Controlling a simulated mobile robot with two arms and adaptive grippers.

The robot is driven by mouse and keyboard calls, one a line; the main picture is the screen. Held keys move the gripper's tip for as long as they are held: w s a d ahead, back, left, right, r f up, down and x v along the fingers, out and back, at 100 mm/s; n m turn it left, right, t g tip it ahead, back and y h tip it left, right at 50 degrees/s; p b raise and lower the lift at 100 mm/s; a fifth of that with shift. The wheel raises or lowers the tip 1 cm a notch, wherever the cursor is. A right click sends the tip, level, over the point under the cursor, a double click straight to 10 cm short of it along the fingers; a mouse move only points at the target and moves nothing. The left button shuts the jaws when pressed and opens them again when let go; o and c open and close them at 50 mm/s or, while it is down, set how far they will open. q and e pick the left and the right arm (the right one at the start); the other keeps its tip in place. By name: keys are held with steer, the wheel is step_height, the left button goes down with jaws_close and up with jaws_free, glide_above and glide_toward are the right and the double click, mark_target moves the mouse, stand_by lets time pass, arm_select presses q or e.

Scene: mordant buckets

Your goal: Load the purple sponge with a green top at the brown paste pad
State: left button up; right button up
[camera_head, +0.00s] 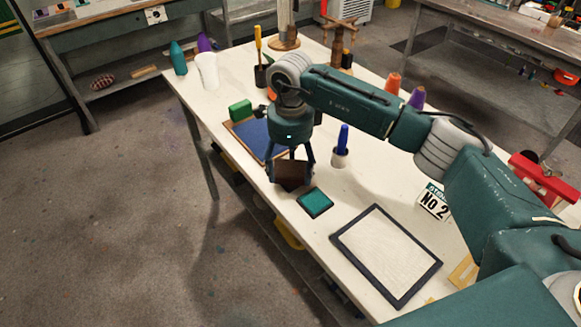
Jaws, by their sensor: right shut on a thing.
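My right gripper (291,164) points down near the front left edge of the white table. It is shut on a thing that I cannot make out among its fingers. A brown, square, dark-edged surface (291,175), which looks like the brown paste pad, shows at the fingertips and is partly covered by them. I cannot tell whether the gripper touches it. No purple sponge with a green top can be made out. A bright green block (240,110) stands farther back, with no purple visible on it. My left gripper is not in view.
A teal pad (315,203) lies close to the right gripper. A dark-framed pale panel (387,255) lies nearer. A blue framed board (250,137) and a blue-handled tool in a white holder (340,157) stand around. A "NO 2" sign (434,201) is at right.

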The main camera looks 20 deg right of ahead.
mark_target(291, 172)
steer(key=shift+s+f, duration=0.1)
steer(key=shift+r+p, duration=0.6)
steer(key=shift+r, duration=0.5)
steer(key=shift+r+p, duration=1.05)
steer(key=shift+r, duration=1.4)
